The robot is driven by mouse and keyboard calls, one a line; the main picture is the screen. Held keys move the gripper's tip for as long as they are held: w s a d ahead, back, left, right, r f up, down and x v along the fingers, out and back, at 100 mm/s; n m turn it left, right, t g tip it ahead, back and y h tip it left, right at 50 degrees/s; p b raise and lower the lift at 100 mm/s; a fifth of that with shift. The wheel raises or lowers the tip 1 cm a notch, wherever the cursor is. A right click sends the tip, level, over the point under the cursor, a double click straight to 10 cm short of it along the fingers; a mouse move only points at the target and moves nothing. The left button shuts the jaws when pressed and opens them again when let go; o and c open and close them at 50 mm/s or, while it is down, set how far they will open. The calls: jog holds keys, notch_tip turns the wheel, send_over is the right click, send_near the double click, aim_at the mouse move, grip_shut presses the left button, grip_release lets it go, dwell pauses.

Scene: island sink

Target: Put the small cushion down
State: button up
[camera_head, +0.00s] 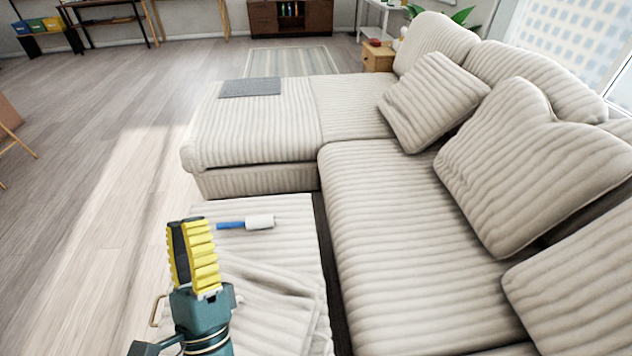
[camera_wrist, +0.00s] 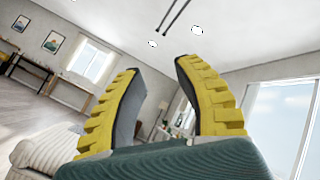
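Several beige corduroy cushions rest on the sofa. The smallest-looking one, perhaps the small cushion (camera_head: 432,100), leans tilted against the backrest near the corner. A bigger cushion (camera_head: 530,160) leans to its right, and another (camera_head: 580,285) is cut off at the right edge. My gripper (camera_head: 190,222) points upward over the near beige ottoman, left of the sofa seat and well apart from these cushions. In the wrist view its two yellow-ridged fingers (camera_wrist: 158,68) stand apart with nothing between them, and the room and ceiling show beyond.
A lint roller (camera_head: 247,223) with a blue handle lies on the ottoman (camera_head: 290,207), beside rumpled beige fabric (camera_head: 275,285) partly behind my gripper. A grey folded cloth (camera_head: 250,87) lies on the chaise (camera_head: 255,135). The sofa seat (camera_head: 400,240) is bare; the wooden floor at left is open.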

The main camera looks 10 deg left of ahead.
jog(key=d+r+n+g+y, duration=0.3)
jog(key=d+r+n, duration=0.7)
jog(key=n, duration=0.8)
jog(key=d+r+n+h, duration=0.1)
jog(key=d+h, duration=0.6)
jog(key=d, duration=0.2)
jog(key=s+d+r+n+t+h, duration=0.1)
jog(key=d+h, duration=0.6)
jog(key=d, duration=0.3)
jog(key=shift+s+r+n, duration=0.15)
jog(key=shift+s+n, duration=0.15)
jog(key=shift+n, duration=0.1)
